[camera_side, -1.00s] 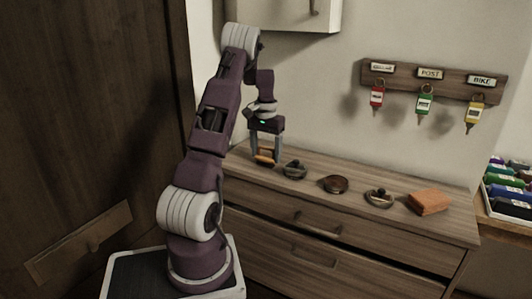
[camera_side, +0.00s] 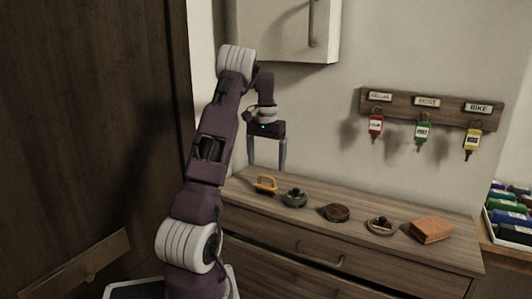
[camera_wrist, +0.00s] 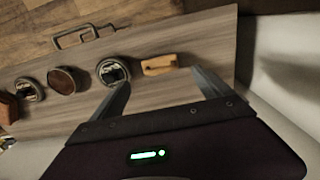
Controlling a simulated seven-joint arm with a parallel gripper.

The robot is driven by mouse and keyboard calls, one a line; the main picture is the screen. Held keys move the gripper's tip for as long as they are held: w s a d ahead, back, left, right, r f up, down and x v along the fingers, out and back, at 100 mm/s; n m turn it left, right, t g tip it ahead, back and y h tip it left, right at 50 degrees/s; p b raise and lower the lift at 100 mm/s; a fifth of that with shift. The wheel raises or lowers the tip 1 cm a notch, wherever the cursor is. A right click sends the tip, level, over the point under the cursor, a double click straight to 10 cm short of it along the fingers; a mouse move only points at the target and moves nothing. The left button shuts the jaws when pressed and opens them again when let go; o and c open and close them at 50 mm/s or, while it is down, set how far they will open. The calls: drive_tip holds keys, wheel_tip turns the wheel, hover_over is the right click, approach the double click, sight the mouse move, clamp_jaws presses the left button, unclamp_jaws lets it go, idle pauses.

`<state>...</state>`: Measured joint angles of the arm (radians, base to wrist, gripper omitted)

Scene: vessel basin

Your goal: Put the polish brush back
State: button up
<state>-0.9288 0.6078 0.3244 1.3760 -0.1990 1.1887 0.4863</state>
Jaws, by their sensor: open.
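A small piece with an orange-tan wooden handle (camera_side: 265,184), possibly the polish brush, rests at the left end of the dresser top. It also shows in the wrist view (camera_wrist: 159,65). My gripper (camera_side: 267,168) is open and empty just above it, fingers pointing down. In the wrist view my gripper's fingertips (camera_wrist: 160,78) are apart, with the piece beyond the gap between them. To its right stand a dark round piece with a knob (camera_side: 295,198), a brown round tin (camera_side: 337,213) and a ring-shaped piece with a knob (camera_side: 380,225).
An orange-brown block (camera_side: 430,230) lies at the right end of the dresser (camera_side: 270,225). A key rack (camera_side: 428,108) with red, green and yellow tags hangs on the wall. A white cabinet (camera_side: 285,30) is above. A tray of coloured items (camera_side: 508,215) stands far right.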

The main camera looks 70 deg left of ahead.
drive_tip(key=w+d+r+m+t, duration=0.1)
drive_tip(key=w+d+r+m, duration=0.1)
drive_tip(key=d+r, duration=0.8)
drive_tip(key=w+d+r+m+t, duration=0.2)
drive_tip(key=d+r, duration=0.1)
drive_tip(key=d, duration=1.2)
drive_tip(key=s+d+f+m+t, duration=0.1)
drive_tip(key=s+d+f+m, duration=0.1)
drive_tip(key=s+d, duration=0.4)
drive_tip(key=s+d+f+m+t, duration=0.1)
drive_tip(key=s+d+f+m, duration=0.2)
drive_tip(key=s+d, duration=0.4)
drive_tip(key=d, duration=0.5)
drive_tip(key=shift+s+d+t, duration=0.15)
drive_tip(key=shift+s+t, duration=0.05)
drive_tip(key=shift+t, duration=0.1)
